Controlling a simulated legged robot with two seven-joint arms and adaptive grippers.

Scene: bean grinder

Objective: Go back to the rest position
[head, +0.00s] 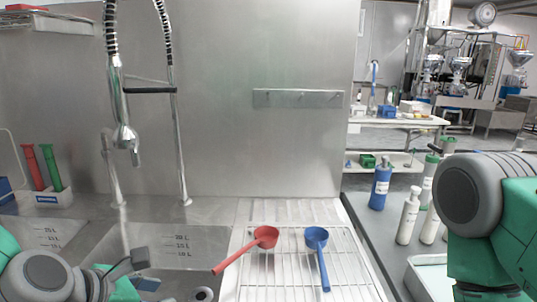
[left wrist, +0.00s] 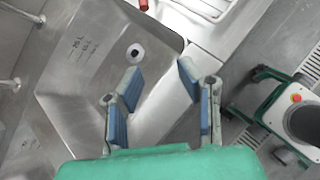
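My left gripper (left wrist: 158,85) is open and empty in the left wrist view, its two blue-padded fingers apart over the steel sink and counter edge. In the head view part of my left gripper (head: 130,268) shows at the lower left, over the sink. My right arm comes in at the right edge of the head view; its gripper is out of view. A red scoop (head: 262,238) and a blue scoop (head: 318,245) lie apart on the wire rack, with no gripper touching them.
The wire rack (head: 290,285) lies beside the sink (head: 190,240). A tall spring faucet (head: 124,135) rises behind the sink. Bottles, including a blue one (head: 380,185) and a white one (head: 408,215), stand on the right counter. A white tray (head: 425,275) sits near my right arm.

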